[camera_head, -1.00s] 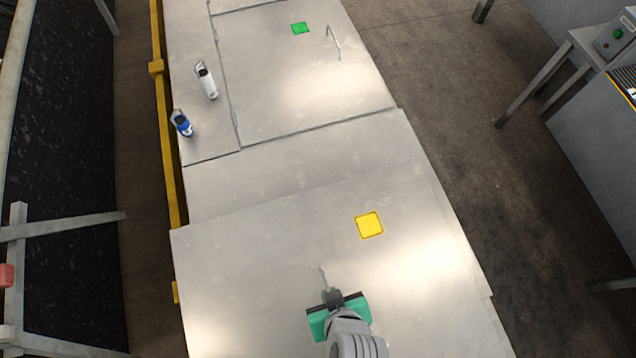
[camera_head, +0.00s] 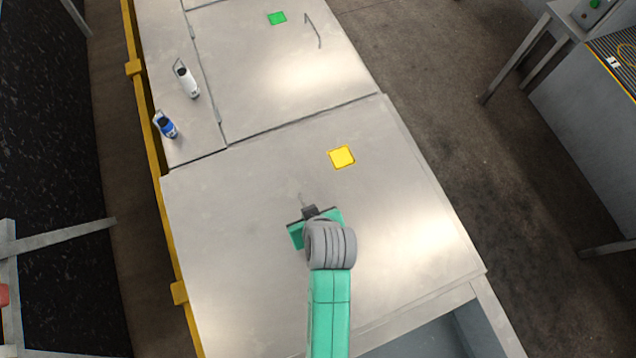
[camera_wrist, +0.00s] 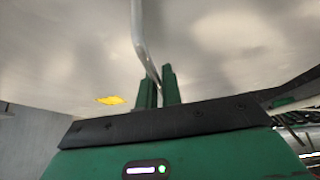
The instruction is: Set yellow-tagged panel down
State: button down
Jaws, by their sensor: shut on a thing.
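The yellow-tagged panel (camera_head: 400,215) is a large pale metal sheet at the front of the table in the head view. Its yellow tag (camera_head: 341,157) is near its far side, and shows in the wrist view (camera_wrist: 110,100). My gripper (camera_head: 305,208) is over the panel, left of and nearer than the tag. In the wrist view its green fingers (camera_wrist: 159,92) are shut around the panel's bent metal rod handle (camera_wrist: 140,35). The panel's far edge lies along the seam by the green-tagged panel. Whether it rests fully or hangs slightly above is unclear.
The green-tagged panel (camera_head: 260,75) with its own handle (camera_head: 315,30) lies beyond. An opening (camera_head: 440,335) shows below the near edge.

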jog(key=shift+w+a, duration=0.15)
jog(key=shift+w, duration=0.5)
jog(key=shift+f, duration=1.75)
jog(key=shift+f, duration=0.2)
jog(key=c, duration=1.6)
grip_release()
jog(key=shift+s, duration=0.1)
jog(key=shift+o, duration=0.2)
jog(key=shift+r, duration=0.15)
jog(key=p+v, duration=0.1)
jog(key=v, duration=1.1)
jog(key=shift+r, duration=0.1)
